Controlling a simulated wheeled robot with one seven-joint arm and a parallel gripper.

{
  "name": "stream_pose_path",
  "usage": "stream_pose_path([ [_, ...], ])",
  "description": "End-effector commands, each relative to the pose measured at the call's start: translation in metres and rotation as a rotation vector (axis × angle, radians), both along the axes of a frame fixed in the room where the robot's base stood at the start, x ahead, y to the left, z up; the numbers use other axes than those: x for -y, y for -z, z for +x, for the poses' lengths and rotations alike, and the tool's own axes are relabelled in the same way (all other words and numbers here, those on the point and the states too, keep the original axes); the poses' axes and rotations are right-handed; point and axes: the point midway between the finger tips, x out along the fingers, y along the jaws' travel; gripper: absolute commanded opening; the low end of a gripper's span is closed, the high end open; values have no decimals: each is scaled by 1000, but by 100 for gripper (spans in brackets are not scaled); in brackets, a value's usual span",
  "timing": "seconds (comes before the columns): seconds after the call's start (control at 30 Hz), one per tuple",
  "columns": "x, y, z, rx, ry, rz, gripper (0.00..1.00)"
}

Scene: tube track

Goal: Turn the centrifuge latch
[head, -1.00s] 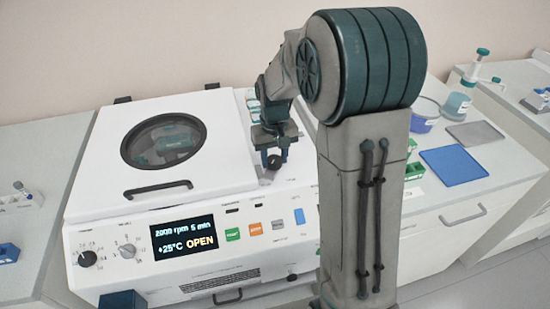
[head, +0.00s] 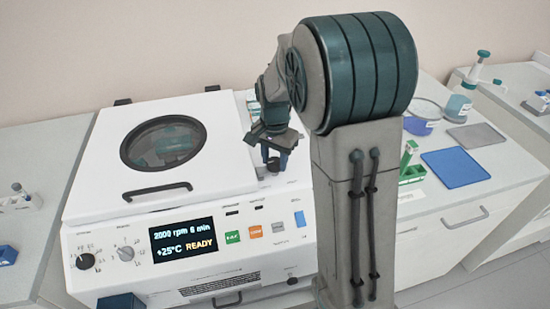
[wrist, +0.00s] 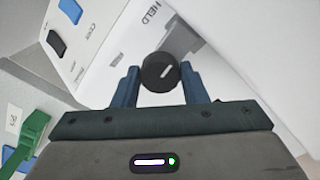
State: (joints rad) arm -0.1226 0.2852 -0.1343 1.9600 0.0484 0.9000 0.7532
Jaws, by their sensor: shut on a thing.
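The white centrifuge (head: 85,215) stands with its lid (head: 105,140) down; the lid has a round window and a black handle (head: 157,190). The latch is a round black knob with a white line (wrist: 160,71), to the right of the lid; in the head view the knob (head: 273,164) is small and partly covered. My gripper (head: 274,156) points down at it. In the wrist view my gripper (wrist: 160,85) has one blue finger on each side of the knob and is shut on it. The display (head: 184,240) reads READY.
Several buttons, dials (head: 86,261) and a blue switch (head: 299,218) are on the centrifuge's front panel. On the right bench are a green rack (head: 411,172), a blue tray (head: 455,168) and a grey tray (head: 476,136). The lid top is clear.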

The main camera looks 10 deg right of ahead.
Motion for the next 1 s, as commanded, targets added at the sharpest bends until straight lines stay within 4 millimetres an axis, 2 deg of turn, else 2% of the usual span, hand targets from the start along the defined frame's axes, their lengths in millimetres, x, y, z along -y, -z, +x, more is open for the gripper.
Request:
stream_pose_path([
  [0.3, 0, -1, 1, 4, 106, -1, 16],
  [0.8, 0, -1, 1, 4, 125, 0, 16],
  [0.83, 0, -1, 1, 4, 125, 1, 42],
  [0.9, 0, -1, 1, 4, 125, 1, 61],
  [1.0, 0, -1, 1, 3, 124, 0, 61],
])
